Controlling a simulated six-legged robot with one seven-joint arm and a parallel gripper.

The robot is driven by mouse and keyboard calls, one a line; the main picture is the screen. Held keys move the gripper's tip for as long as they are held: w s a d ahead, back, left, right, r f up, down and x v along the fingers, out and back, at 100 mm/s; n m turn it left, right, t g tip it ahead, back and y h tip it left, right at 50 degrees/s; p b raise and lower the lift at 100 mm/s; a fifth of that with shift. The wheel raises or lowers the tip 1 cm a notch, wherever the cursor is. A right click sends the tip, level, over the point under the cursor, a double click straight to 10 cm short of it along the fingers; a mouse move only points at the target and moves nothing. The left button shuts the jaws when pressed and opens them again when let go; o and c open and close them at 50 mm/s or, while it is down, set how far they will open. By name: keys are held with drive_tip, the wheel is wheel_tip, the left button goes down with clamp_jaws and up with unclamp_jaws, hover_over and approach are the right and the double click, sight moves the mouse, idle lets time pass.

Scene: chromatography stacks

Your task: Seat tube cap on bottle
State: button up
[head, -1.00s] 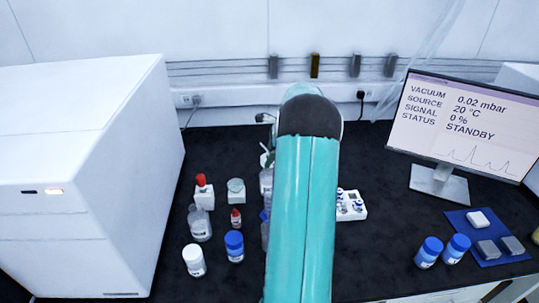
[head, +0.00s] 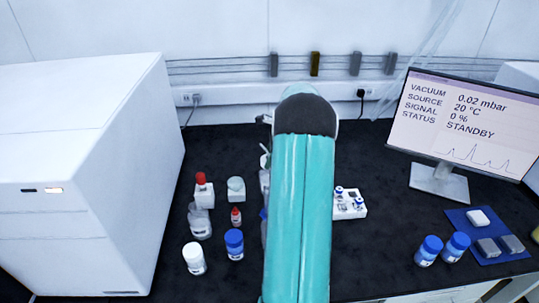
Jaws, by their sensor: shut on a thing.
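My teal arm reaches up the middle of the head view, and my gripper is hidden behind it. I cannot make out the tube cap or what the gripper holds. A red-capped item (head: 201,181) sits on that block. A pale tube-like piece (head: 265,149) shows at the arm's left edge, above a bottle (head: 264,181) mostly hidden by the arm. I cannot tell which bottle is the task's.
A white-capped bottle (head: 194,259), a blue-capped bottle (head: 234,244) and a small red-capped bottle (head: 236,217) stand at left. A white vial rack (head: 351,212) is right of the arm. A monitor (head: 458,118) and a white instrument (head: 82,170) flank the black bench.

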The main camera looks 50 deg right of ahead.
drive_tip(key=shift+f, duration=0.45)
drive_tip(key=shift+f, duration=0.4)
drive_tip(key=o, duration=1.1)
drive_tip(key=shift+c, duration=0.2)
drive_tip(key=shift+o, duration=0.5)
drive_tip(key=o, duration=0.3)
drive_tip(key=shift+r, duration=0.1)
drive_tip(key=shift+r, duration=3.4)
